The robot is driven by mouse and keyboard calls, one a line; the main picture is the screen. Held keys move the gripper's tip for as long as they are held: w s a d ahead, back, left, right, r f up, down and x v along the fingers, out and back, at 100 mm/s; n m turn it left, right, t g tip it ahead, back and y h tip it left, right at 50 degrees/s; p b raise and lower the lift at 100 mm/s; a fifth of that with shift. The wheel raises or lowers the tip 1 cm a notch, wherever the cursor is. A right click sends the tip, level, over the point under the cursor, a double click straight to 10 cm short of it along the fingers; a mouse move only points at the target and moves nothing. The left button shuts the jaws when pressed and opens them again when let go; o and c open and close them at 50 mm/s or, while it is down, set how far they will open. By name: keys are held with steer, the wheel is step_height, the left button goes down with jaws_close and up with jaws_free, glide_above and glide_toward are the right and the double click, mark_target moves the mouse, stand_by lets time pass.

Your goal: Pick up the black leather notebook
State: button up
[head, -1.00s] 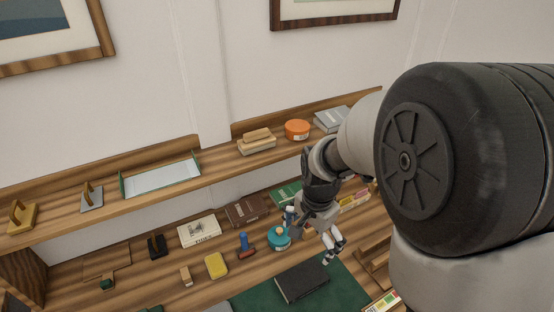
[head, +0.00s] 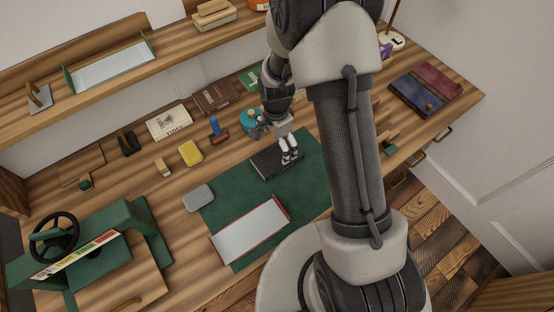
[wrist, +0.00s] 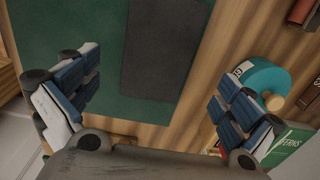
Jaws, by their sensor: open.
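The black leather notebook (head: 268,163) lies flat on the green mat (head: 226,215), near the mat's back edge. In the wrist view the notebook (wrist: 163,45) is a dark slab beyond and between my fingers. My gripper (head: 290,154) is open and empty, above the notebook's right end in the head view. Its two blue-padded fingers spread wide in the wrist view (wrist: 158,95). My gripper and arm hide part of the notebook's right side, and the gap between fingers and notebook is hard to judge.
A red-edged white tray (head: 250,232) and a grey tin (head: 198,197) sit toward the front. A yellow block (head: 190,153) and a blue-handled stamp (head: 216,131) stand left.

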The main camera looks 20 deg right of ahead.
mark_target(277, 156)
step_height(277, 156, down, 6)
steer(key=b, duration=0.2)
steer(key=shift+s+f+b, duration=0.15)
steer(key=shift+f+b, duration=0.1)
steer(key=shift+b, duration=0.1)
steer(key=shift+r, duration=0.1)
steer(key=shift+c, duration=0.6)
steer(key=c, duration=1.1)
steer(key=shift+r, duration=0.1)
